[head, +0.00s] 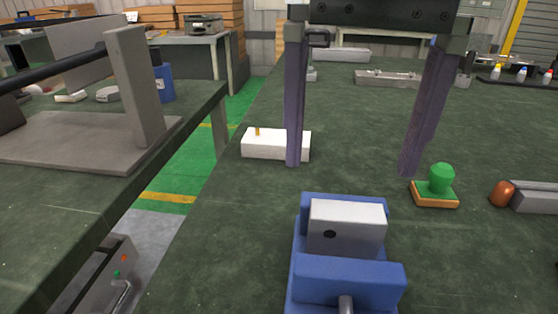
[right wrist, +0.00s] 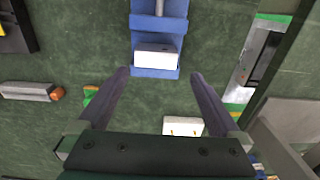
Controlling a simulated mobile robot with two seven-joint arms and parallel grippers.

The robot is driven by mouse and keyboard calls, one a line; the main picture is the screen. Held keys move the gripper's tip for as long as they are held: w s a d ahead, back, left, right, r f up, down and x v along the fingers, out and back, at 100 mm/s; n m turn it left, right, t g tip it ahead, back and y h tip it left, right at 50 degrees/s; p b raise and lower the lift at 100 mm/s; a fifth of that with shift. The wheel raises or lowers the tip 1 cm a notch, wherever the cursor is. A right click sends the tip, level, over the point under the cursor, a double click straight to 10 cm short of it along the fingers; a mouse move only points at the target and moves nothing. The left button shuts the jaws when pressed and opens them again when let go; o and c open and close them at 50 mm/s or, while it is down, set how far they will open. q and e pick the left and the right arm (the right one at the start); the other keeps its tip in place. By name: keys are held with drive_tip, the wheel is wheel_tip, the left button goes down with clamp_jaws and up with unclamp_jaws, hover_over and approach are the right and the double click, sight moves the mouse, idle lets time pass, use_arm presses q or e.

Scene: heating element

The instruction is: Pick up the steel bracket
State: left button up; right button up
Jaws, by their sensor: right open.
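A silver-grey metal block with a dark round hole, which looks like the steel bracket (head: 346,224), sits between the jaws of a blue vise (head: 348,270). My left gripper is not in view.
A white block with a small brass-coloured peg (head: 276,145) lies left of the fingers. A green-knobbed stamp-like piece (head: 436,187) and a grey bar with an orange end (head: 530,196) lie to the right. A gap separates this table from the left table (head: 60,195).

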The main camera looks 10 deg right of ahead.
sight(349, 215)
drive_tip(key=f, duration=0.3)
drive_tip(key=shift+s+d+f, duration=0.2)
drive_tip(key=shift+f, duration=0.2)
drive_tip(key=f, duration=0.5)
drive_tip(key=shift+s+p, duration=0.3)
drive_tip(key=shift+f, duration=0.5)
drive_tip(key=c, duration=1.4)
